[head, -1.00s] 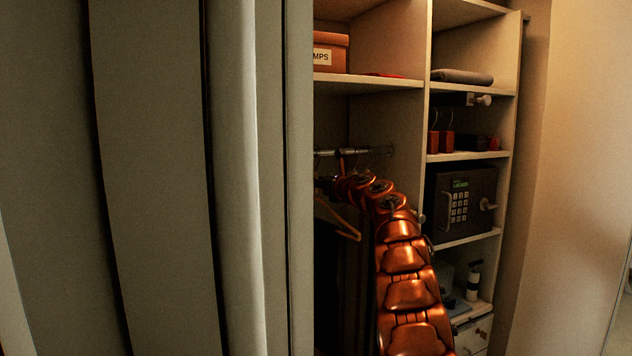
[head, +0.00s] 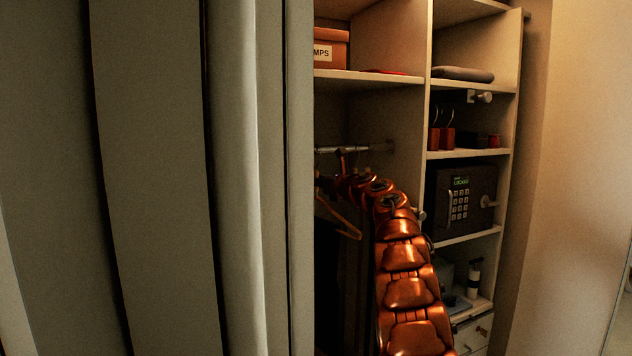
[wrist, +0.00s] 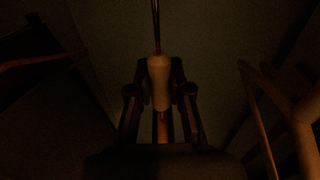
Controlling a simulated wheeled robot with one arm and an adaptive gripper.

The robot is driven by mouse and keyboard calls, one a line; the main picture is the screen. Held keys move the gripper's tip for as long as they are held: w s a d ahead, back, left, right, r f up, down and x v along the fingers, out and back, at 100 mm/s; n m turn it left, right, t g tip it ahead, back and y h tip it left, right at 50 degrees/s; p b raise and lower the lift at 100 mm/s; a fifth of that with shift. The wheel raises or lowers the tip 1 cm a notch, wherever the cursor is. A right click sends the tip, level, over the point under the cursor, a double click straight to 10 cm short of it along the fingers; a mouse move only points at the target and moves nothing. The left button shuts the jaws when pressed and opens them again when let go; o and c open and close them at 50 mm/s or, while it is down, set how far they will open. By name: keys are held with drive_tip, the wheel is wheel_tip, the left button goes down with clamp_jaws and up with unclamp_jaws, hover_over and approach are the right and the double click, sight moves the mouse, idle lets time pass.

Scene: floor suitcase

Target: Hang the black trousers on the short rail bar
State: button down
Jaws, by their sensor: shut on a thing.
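My gripper (wrist: 160,98) is shut on the pale wooden neck of a hanger (wrist: 158,72) in the wrist view, with its thin metal hook rising above the fingers. In the head view my orange arm reaches into the wardrobe, and the gripper end is close by the short rail bar (head: 336,149), partly hidden by the arm and the front panel. Dark cloth (head: 340,280) hangs below there; I cannot tell whether it is the black trousers or which hanger bears it. Whether the held hook touches the bar is not visible.
Another wooden hanger (head: 337,215) hangs left of my arm, and a wooden frame shape (wrist: 300,125) stands at right in the wrist view. A divider and shelves with a safe (head: 462,196) are on the right. Pale panels (head: 150,180) block the left.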

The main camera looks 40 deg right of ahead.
drive_tip(key=c, duration=1)
unclamp_jaws()
drive_tip(key=shift+s, duration=0.15)
drive_tip(key=shift+s+a+r, duration=0.1)
drive_tip(key=shift+s+a, duration=0.1)
drive_tip(key=shift+s, duration=1.75)
drive_tip(key=shift+s+a+f, duration=0.1)
drive_tip(key=shift+s+a, duration=0.1)
drive_tip(key=shift+s, duration=1.75)
drive_tip(key=shift+s+a+r, duration=0.1)
drive_tip(key=shift+s+a, duration=0.1)
drive_tip(key=shift+s, duration=1.75)
